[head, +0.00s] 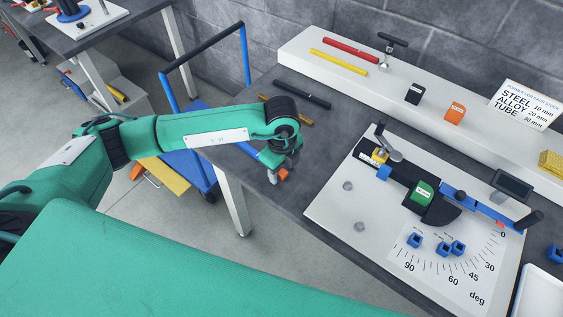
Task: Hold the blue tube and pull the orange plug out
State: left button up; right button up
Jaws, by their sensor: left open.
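A blue tube (248,149) lies near the left edge of the dark bench, partly hidden by my left arm. The orange plug (284,174) shows at the tube's near right end, right beside my left fingertips. My left gripper (277,173) points down over this end and is open. Its fingers partly cover the plug and the tube's end, so I cannot tell whether they touch. My right gripper is not in view.
A bending fixture on a white plate (345,213) stands to the right, with a green block and an angle scale. Black bar (302,95) and a brass rod lie behind my gripper. A white shelf (300,47) runs along the wall. A blue trolley (203,105) stands left of the bench.

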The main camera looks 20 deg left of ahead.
pick_arm(q)
jog(key=shift+c, duration=0.2)
jog(key=c, duration=1)
jog(key=o, duration=1)
